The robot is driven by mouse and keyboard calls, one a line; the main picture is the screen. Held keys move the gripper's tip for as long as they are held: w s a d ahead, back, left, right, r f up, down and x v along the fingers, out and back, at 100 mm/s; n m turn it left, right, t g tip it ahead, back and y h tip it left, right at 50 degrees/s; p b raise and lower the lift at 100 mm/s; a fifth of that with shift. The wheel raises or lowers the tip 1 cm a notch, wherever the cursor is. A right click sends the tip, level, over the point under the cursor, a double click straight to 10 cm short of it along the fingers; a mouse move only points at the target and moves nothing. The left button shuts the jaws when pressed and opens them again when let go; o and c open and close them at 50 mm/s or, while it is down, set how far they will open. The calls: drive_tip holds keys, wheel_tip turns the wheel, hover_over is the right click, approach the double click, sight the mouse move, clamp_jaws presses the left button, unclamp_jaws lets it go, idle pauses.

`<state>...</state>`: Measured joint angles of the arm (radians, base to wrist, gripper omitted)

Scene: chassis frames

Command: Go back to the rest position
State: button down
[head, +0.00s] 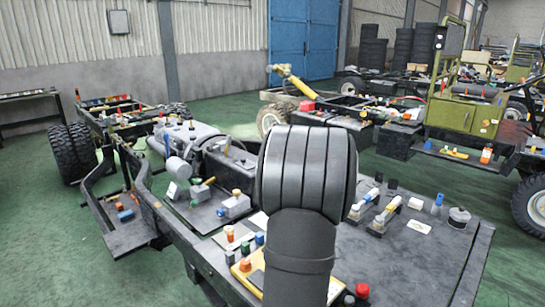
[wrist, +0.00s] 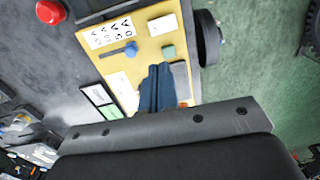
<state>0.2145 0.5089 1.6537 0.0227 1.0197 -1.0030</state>
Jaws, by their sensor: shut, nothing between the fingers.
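My gripper (wrist: 157,72) shows in the wrist view as dark blue fingers held together, with nothing between them. In the head view my thick dark grey arm stands in the middle, and my gripper is hidden there. The yellow panel (head: 246,272) shows partly beside the arm, at the front of the dark chassis deck (head: 410,265).
A grey engine-like unit (head: 186,145) is behind at left. A green vehicle frame (head: 464,116) is at right. Open green floor (head: 40,230) lies at left.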

wheel_tip(320, 180, up, 12)
drive_tip(key=w+d, duration=0.1)
drive_tip(key=d, duration=0.1)
drive_tip(key=shift+w+d+r+g+y, duration=0.15)
drive_tip(key=shift+w+r+g+y, duration=0.1)
drive_tip(key=shift+w+g+y, duration=0.1)
drive_tip(key=s+a+f, duration=0.2)
drive_tip(key=f, duration=0.8)
drive_tip(key=s+a+f+t+h, duration=0.1)
drive_tip(key=s+a+f, duration=0.1)
drive_tip(key=f, duration=0.8)
drive_tip(key=shift+s, duration=0.25)
idle(0.5)
